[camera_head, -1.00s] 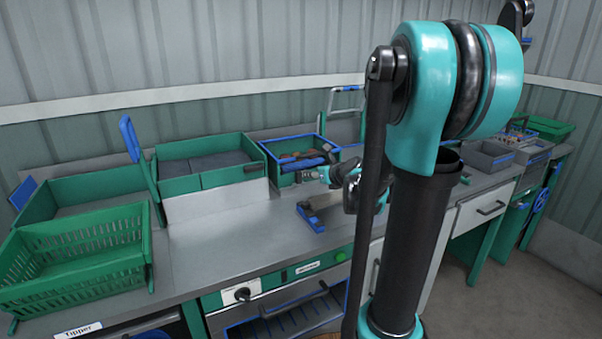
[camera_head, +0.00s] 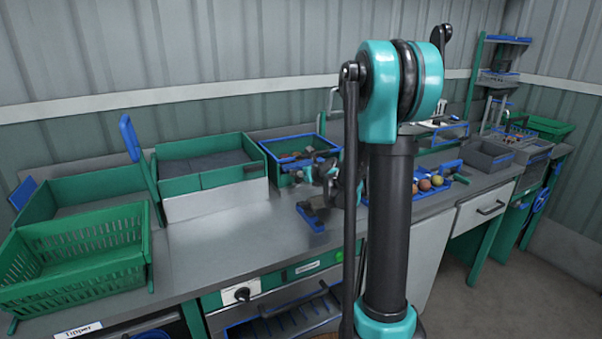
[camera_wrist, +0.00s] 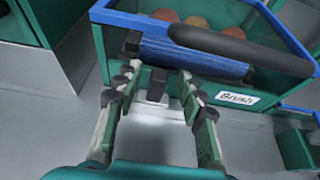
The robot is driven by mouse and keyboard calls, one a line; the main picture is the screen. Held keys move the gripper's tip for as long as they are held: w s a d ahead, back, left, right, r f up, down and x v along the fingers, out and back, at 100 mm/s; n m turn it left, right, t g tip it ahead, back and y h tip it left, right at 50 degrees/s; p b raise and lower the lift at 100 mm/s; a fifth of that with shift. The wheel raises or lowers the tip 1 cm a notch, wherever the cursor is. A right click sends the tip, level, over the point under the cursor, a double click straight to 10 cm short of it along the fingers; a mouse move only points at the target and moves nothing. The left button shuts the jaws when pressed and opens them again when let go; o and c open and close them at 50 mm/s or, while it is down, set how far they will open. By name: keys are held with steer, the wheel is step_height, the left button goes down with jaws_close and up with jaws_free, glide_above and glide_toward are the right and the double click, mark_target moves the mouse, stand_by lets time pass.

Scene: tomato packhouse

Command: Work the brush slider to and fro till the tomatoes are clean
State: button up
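The brush box (camera_head: 283,178) is green with a blue rim and stands on the counter; its "Brush" label (camera_wrist: 238,98) shows in the wrist view. Several reddish and orange tomatoes (camera_wrist: 193,20) lie inside it. A blue brush roller (camera_wrist: 195,58) lies across the front of the box, partly behind a thick dark bar (camera_wrist: 213,42). A small dark grey knob (camera_wrist: 157,91) stands out below the roller. My gripper (camera_wrist: 158,77) is open, with a finger on each side of the knob and gaps visible. Whether its tips touch the box front is unclear.
A blue-edged tray of tomatoes (camera_head: 456,178) stands right of my arm. A small blue bracket (camera_head: 311,217) lies on the counter before the box. Green crates (camera_head: 75,258) fill the left side. The counter's middle left (camera_head: 215,243) is clear.

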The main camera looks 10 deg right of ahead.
jaws_close()
stand_by(0.4)
steer(key=w+d, duration=0.1)
steer(key=d, duration=0.3)
steer(key=w+d, duration=0.2)
steer(key=d, duration=0.3)
steer(key=w+d, duration=0.1)
steer(key=d, duration=0.3)
steer(key=shift+w+d, duration=0.2)
steer(key=shift+d, duration=0.1)
jaws_free()
